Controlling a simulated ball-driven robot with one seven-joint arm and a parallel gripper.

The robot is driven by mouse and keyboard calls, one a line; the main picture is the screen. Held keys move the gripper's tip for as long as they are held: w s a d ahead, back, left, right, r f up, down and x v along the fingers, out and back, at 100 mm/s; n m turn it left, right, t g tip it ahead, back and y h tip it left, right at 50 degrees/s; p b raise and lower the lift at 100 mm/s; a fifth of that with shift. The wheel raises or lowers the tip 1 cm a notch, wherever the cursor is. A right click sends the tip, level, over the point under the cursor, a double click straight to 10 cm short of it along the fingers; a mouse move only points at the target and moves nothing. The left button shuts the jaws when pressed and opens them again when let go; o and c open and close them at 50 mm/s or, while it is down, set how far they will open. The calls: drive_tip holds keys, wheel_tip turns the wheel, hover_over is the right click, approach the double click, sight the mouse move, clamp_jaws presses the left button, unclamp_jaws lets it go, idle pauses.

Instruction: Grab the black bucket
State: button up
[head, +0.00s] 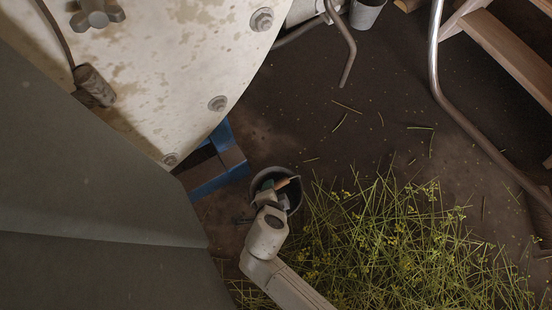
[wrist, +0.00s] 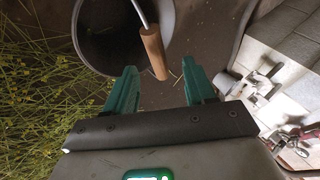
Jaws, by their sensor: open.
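The black bucket (head: 296,193) stands on the dark floor at the edge of the cut herbs in the head view, partly hidden by my gripper (head: 272,188). In the wrist view, the bucket (wrist: 100,42) fills the upper left, with its open mouth and dark inside showing. Its wire bail carries a wooden grip (wrist: 153,52). My gripper (wrist: 159,68) is open, its two green fingers apart. The lower end of the wooden grip appears between the fingers in this view. I cannot tell whether a finger touches it.
A heap of cut herb stalks (head: 390,245) covers the floor to the right. A large pale vessel (head: 170,60) and a blue frame (head: 215,180) stand at left. A bent metal tube (head: 450,105) and wooden steps (head: 510,55) are at right. Another grey bucket (head: 366,14) stands at the top.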

sight(276, 188)
drive_tip(key=b+x, duration=0.3)
drive_tip(key=x, duration=0.5)
drive_tip(key=shift+d+f+b, duration=0.2)
drive_tip(key=shift+f+b, duration=0.1)
drive_tip(key=shift+b, duration=0.05)
clamp_jaws()
idle(0.5)
